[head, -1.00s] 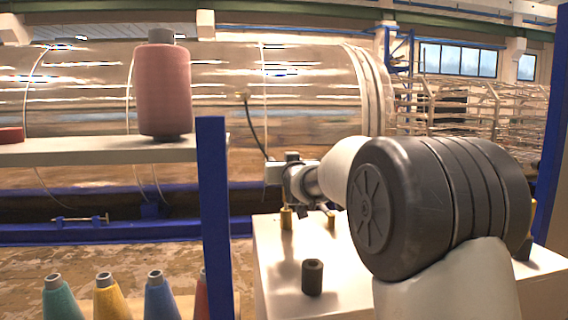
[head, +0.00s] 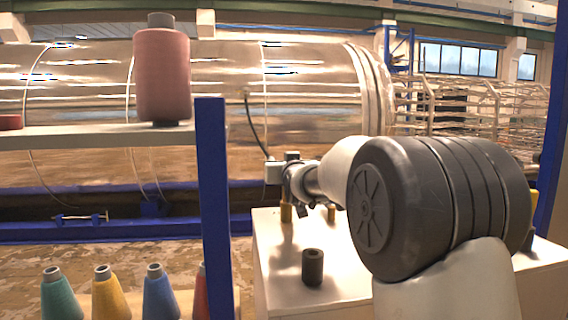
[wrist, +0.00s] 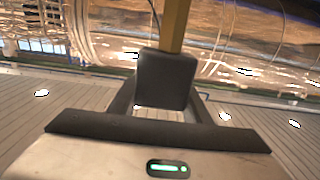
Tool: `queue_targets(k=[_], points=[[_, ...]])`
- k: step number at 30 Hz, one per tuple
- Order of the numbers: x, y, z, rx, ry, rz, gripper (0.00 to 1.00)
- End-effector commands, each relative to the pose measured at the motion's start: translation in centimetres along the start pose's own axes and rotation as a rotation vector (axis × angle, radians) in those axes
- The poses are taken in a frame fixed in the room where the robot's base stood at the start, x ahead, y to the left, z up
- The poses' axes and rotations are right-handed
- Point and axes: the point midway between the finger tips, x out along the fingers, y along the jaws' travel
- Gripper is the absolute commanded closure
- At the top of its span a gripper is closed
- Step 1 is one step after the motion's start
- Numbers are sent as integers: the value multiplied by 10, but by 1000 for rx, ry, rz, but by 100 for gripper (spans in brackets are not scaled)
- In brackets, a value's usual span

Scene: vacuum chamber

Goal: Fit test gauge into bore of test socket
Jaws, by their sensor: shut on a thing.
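The test gauge is a dark block (wrist: 166,80) with a brass-yellow rod (wrist: 175,25) running out of it, seen in the wrist view. My gripper (head: 288,178) is shut on the dark block. In the head view a brass piece (head: 286,213) shows right below my gripper and looks like the rod hanging down. The test socket appears to be the dark upright cylinder (head: 312,268) with a hole in its top, standing on the pale table (head: 275,265). My gripper is above and beyond it, slightly left in the picture. The gauge is apart from the socket.
A second brass piece (head: 331,213) shows near my wrist; its base is unclear. A blue post (head: 212,200) and a shelf (head: 80,136) with a pink bobbin (head: 162,75) stand left. Coloured cones (head: 105,295) stand low left. The table around the dark cylinder is clear.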

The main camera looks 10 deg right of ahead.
Motion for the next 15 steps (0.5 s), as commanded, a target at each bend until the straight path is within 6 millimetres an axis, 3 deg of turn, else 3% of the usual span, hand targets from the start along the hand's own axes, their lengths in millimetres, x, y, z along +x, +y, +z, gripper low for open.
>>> queue_targets(k=[1, 2, 5, 15], points=[[0, 0, 2, 0, 2, 0, 82], [0, 0, 0, 0, 2, 0, 51], [0, 0, 0, 0, 2, 0, 35], [-3, 0, 0, 0, 1, 0, 35]])
